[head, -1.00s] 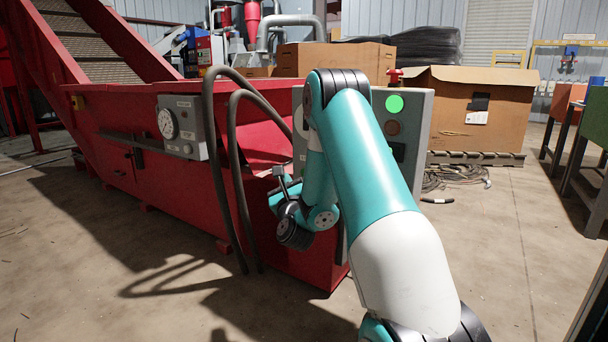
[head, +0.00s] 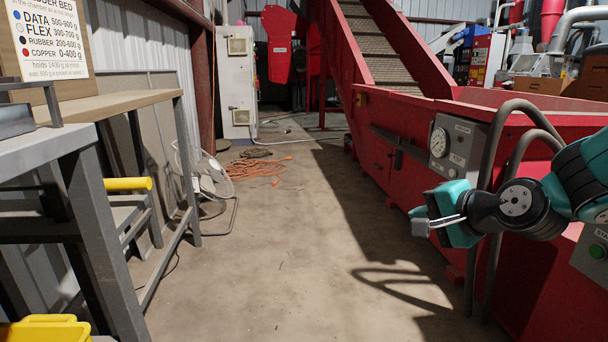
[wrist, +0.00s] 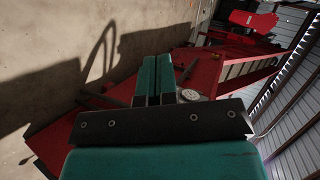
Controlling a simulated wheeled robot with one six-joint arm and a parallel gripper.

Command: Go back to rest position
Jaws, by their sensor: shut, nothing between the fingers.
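My gripper (head: 424,222) is at the right of the head view, in front of the red machine's side and above the floor. In the wrist view its two teal fingers (wrist: 157,78) lie close together, shut with nothing between them. My arm reaches in from the right edge of the head view, and most of it is out of frame.
The red machine (head: 385,160) with its conveyor and gauge (head: 439,142) stands at the right. A grey workbench (head: 40,148) is at the left. A fan (head: 213,176) and orange cable (head: 262,167) lie beyond. The floor between is clear.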

